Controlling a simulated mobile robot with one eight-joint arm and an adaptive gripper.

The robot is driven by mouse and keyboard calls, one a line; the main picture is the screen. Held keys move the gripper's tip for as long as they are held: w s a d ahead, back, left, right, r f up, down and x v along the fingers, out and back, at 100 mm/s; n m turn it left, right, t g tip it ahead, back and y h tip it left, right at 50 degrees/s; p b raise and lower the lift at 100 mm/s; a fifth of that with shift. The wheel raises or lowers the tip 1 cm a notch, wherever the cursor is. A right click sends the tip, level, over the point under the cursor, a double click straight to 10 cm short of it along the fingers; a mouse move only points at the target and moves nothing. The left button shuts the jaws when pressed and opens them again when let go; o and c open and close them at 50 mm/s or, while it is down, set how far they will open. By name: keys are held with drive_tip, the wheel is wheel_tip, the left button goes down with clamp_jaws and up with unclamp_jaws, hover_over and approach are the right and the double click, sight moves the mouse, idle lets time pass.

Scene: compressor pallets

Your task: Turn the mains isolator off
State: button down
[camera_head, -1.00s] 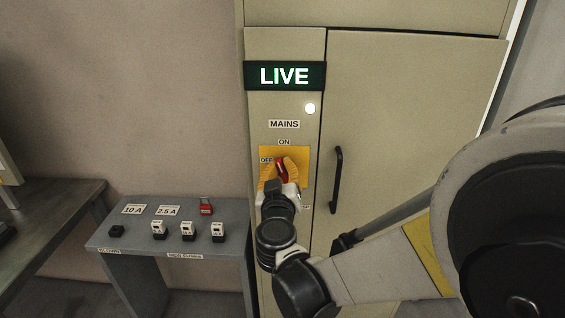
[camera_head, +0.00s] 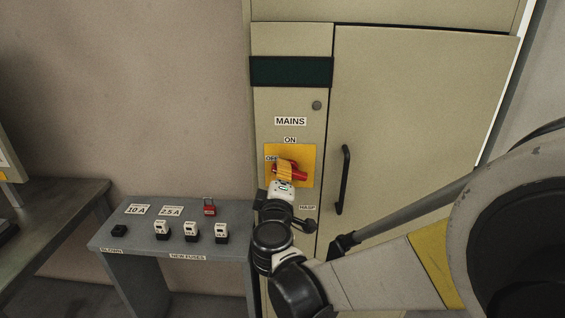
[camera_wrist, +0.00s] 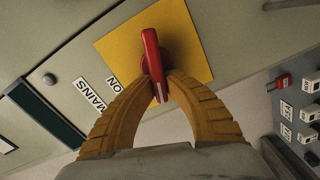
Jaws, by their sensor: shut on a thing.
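The red mains isolator handle (camera_head: 300,177) sits on a square yellow plate (camera_head: 306,152) on the cabinet's narrow left panel. In the head view the handle lies roughly crosswise, with the ON label (camera_head: 290,140) above it and the partly covered OFF label (camera_head: 271,158) at its upper left. My gripper (camera_head: 285,172) is at the handle. In the wrist view, the yellow-brown fingers of my gripper (camera_wrist: 158,82) are closed on both sides of the red handle (camera_wrist: 151,45). The sign (camera_head: 291,71) above is dark, and the round lamp (camera_head: 317,105) is unlit.
A black door handle (camera_head: 344,180) stands out to the right. A HASP label (camera_head: 307,208) is below the plate. A grey bench (camera_head: 130,240) at left holds several fuses and a red padlock (camera_head: 209,207). My arm fills the lower right.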

drive_tip(key=shift+f+n+b, duration=0.15)
drive_tip(key=shift+f+n, duration=0.05)
drive_tip(key=shift+n, duration=0.6)
drive_tip(key=shift+f+n+b, duration=0.15)
drive_tip(key=shift+n, duration=0.65)
drive_tip(key=c, duration=1.4)
unclamp_jaws()
drive_tip(key=shift+w, duration=0.1)
drive_tip(key=s, duration=1.2)
drive_tip(key=shift+a, duration=0.15)
